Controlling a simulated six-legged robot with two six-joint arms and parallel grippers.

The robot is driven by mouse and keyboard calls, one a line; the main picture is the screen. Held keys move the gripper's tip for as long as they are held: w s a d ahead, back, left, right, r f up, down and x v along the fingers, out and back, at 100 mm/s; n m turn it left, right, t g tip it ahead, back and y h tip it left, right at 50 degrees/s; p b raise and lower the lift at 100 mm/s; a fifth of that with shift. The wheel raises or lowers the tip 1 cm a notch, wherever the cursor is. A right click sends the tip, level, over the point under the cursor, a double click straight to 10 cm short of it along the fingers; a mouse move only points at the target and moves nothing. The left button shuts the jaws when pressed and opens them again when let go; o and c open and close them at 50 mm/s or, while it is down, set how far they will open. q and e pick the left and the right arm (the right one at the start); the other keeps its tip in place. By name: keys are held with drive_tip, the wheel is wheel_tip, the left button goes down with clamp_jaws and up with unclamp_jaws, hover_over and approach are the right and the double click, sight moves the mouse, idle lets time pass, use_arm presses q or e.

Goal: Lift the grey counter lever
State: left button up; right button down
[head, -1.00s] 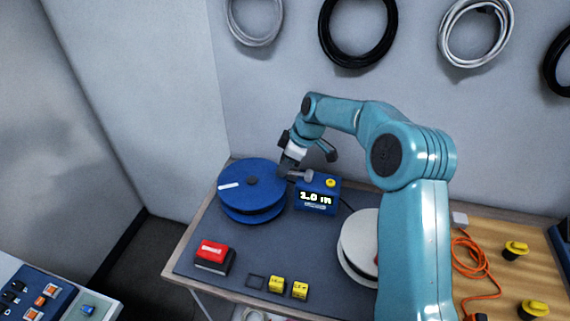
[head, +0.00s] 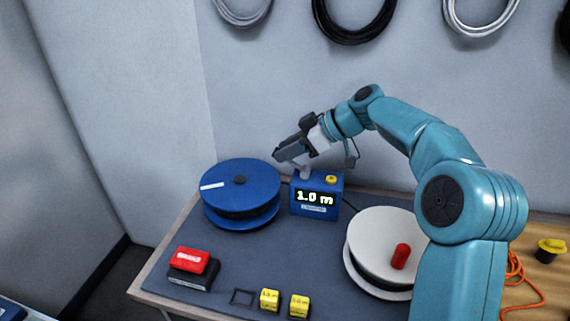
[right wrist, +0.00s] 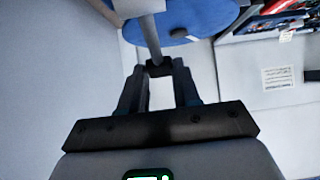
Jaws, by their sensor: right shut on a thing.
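The counter (head: 316,201) is a blue box on the bench with a lit display reading 1.0 m and a yellow button on top. Its grey lever (head: 305,172) stands up at the left of its top, tilted slightly. My right gripper (head: 290,156) is above the counter's left side, shut on the lever's upper end. In the right wrist view the lever (right wrist: 149,36) runs in from the top to between the dark fingertips (right wrist: 159,69). My left gripper is not in view.
A blue reel (head: 240,182) stands close left of the counter. A white reel (head: 370,236) with a red knob is to the right, partly behind my arm. A red-topped block (head: 192,261) and yellow blocks (head: 270,299) lie in front. The middle of the mat is clear.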

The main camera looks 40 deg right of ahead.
drive_tip(key=shift+d, duration=0.1)
drive_tip(key=shift+s+d+r, duration=0.1)
drive_tip(key=shift+s, duration=0.15)
idle(0.3)
